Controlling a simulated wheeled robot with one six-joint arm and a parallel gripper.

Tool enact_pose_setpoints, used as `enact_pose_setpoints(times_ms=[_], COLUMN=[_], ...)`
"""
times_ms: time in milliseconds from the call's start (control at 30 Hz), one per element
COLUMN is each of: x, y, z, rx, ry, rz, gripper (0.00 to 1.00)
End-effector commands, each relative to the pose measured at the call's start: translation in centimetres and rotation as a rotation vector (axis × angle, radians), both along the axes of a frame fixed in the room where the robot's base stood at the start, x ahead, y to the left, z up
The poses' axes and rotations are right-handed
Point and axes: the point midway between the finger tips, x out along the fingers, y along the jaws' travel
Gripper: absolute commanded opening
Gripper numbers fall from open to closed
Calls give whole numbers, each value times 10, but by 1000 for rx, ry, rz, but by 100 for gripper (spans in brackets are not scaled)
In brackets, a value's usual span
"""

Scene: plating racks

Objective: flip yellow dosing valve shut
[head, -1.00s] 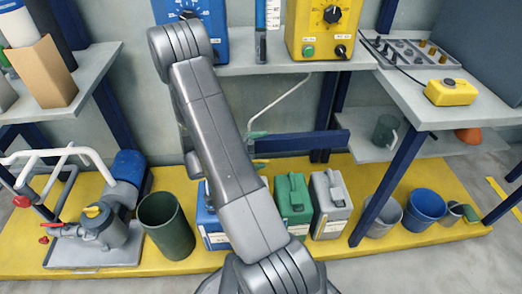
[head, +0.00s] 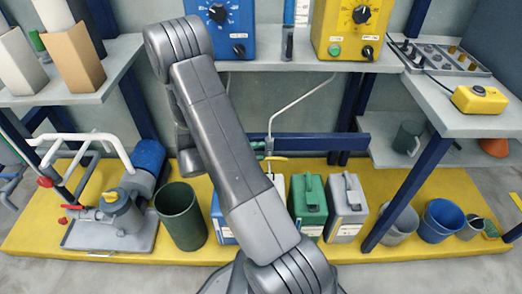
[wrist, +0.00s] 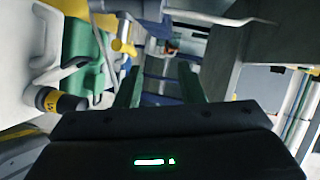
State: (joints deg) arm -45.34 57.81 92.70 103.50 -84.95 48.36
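A small yellow handle (head: 275,158), likely the dosing valve, shows just right of my arm at the foot of a thin bent grey pipe (head: 270,135). In the wrist view a yellow lever-like part (wrist: 125,35) stands at the upper left, beyond and left of the fingers. It looks like the same valve; its exact setting cannot be told. My gripper (wrist: 158,88) has two dark green fingers apart with nothing visible between them. It does not touch the yellow part.
Green (head: 308,205) and grey (head: 346,205) canisters stand on the yellow platform (head: 400,255). A dark green bin (head: 181,215) and a pump with a yellow top (head: 121,210) are left. Blue (head: 226,25) and yellow (head: 345,28) dial boxes sit on the shelf above.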

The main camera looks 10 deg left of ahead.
Motion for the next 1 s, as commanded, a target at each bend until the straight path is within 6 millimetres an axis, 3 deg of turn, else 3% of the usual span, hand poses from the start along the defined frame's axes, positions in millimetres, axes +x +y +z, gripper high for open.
enact_pose_setpoints(times_ms=[1000], x=[-40], y=[60], z=[2], rx=[0], ry=[1], rz=[1], gripper=[35])
